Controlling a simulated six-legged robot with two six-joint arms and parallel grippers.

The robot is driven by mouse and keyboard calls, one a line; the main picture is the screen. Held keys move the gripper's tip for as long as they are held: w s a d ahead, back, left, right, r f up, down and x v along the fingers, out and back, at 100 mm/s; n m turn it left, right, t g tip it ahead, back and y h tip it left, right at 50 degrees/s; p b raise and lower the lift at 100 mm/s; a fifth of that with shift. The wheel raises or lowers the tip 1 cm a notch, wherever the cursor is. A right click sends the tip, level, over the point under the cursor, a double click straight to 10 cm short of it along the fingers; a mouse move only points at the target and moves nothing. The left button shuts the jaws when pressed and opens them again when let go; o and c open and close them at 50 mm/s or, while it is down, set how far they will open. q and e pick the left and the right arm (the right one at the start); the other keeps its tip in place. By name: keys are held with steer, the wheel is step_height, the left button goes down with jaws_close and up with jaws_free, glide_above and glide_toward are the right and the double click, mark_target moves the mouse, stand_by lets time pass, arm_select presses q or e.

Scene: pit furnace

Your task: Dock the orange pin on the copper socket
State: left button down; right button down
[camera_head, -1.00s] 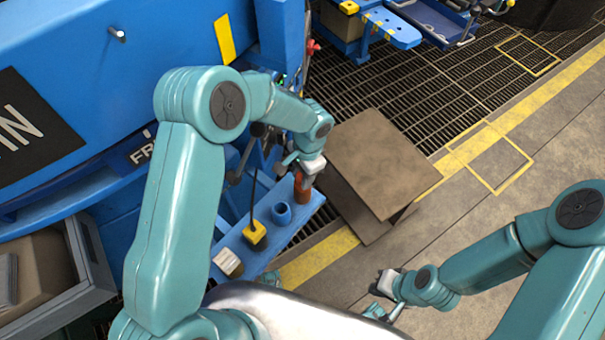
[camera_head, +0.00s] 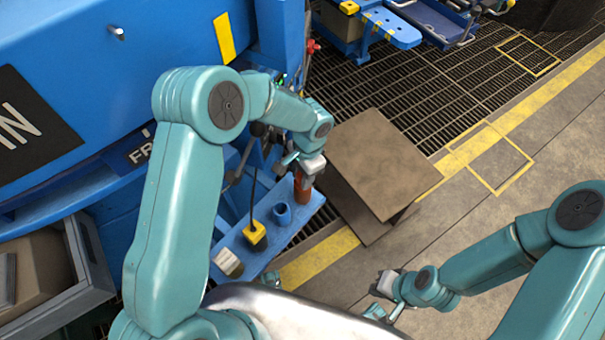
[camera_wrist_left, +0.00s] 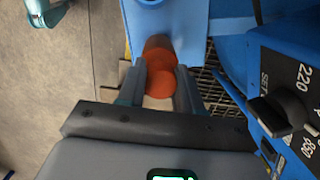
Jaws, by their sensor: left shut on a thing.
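The orange pin (camera_wrist_left: 162,82) is between the two fingers of my left gripper (camera_wrist_left: 161,92) in the left wrist view. In the head view my left gripper (camera_head: 308,165) is above the right end of a blue shelf, with a reddish-orange cylinder (camera_head: 303,189) upright under it. A darker brown rounded part (camera_wrist_left: 157,42), apparently the copper socket, shows just beyond the pin in the wrist view. I cannot tell whether the pin is seated in it. My right gripper (camera_head: 386,284) is low at the bottom right, away from the shelf; its jaw opening is unclear.
The narrow blue shelf (camera_head: 232,240) also holds a blue cup (camera_head: 282,213), a yellow block with a black stalk (camera_head: 255,235) and a pale round item (camera_head: 229,262). A blue machine (camera_head: 80,60) rises behind at left. A brown plate (camera_head: 385,165) lies right of the shelf.

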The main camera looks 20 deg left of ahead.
arm_select(q)
steer(key=shift+f+b, duration=0.45)
steer(key=shift+f, duration=0.1)
steer(key=c, duration=1)
jaws_free()
steer(key=shift+c, duration=0.2)
steer(key=shift+w+d+r+p, duration=0.15)
steer(key=shift+r+p, duration=1.1)
steer(key=shift+r, duration=0.6)
steer(key=shift+w+d+r+p, duration=0.1)
steer(key=shift+w+r+p, duration=0.1)
steer(key=shift+r+p, duration=1.35)
steer(key=shift+w+d+r+p, duration=0.15)
steer(key=shift+r+p, duration=0.8)
steer(key=shift+r, duration=1.15)
steer(key=shift+s+f, duration=0.1)
